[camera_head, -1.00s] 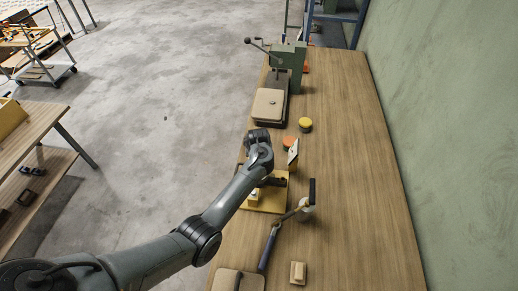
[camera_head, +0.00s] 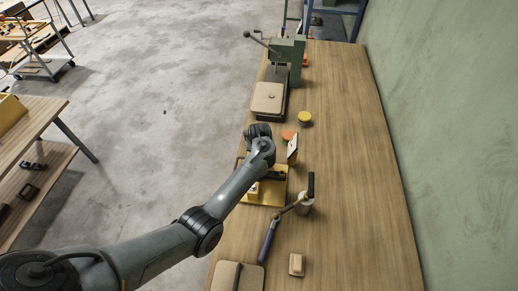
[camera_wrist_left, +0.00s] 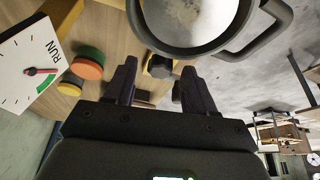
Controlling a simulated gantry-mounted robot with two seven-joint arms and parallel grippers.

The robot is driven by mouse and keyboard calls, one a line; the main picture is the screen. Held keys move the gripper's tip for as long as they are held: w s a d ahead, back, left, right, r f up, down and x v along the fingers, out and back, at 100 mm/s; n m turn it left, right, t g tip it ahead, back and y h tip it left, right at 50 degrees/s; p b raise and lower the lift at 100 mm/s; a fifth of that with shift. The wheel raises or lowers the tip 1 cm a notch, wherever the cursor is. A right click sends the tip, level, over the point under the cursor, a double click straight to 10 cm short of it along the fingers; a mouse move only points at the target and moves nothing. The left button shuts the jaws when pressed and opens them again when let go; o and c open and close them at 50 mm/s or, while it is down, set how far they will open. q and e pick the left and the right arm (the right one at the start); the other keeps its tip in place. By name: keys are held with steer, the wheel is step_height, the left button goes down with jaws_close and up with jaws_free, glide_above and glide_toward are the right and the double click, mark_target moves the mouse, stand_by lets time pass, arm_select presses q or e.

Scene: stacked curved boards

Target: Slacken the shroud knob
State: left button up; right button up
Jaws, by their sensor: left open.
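A dark faceted knob (camera_wrist_left: 160,66) shows between my left gripper's fingertips in the left wrist view; it appears to be the shroud knob. My left gripper (camera_wrist_left: 158,76) is open, one dark finger on each side of the knob; I cannot tell whether either touches it. A large pale round part with a dark rim and a looped handle (camera_wrist_left: 268,38) lies just beyond the fingers. In the head view my left wrist hangs over a yellow fixture (camera_head: 276,188), and hides the gripper and knob. My right gripper is in neither view.
A dial plate marked RUN (camera_wrist_left: 28,62) and an orange-green button (camera_wrist_left: 88,62) stand beside the gripper. On the bench (camera_head: 350,150) are a yellow-topped button (camera_head: 305,119), a long-handled tool (camera_head: 268,240) and a green press (camera_head: 290,60). The bench's right side is clear.

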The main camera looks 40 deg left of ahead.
arm_select(q)
steer(key=p+v, duration=0.3)
steer(key=v, duration=0.7)
steer(key=shift+r, duration=0.25)
steer(key=w+a+f+m, duration=0.1)
steer(key=f, duration=0.2)
steer(key=f+m+h, duration=0.1)
steer(key=f+m, duration=0.1)
steer(key=f, duration=0.1)
steer(key=w+a+f+m+t, duration=0.1)
steer(key=f, duration=0.3)
steer(key=shift+w+a+m+h+b, duration=0.3)
steer(key=shift+w+a, duration=0.05)
steer(key=shift+a, duration=0.05)
steer(key=shift+c, duration=0.2)
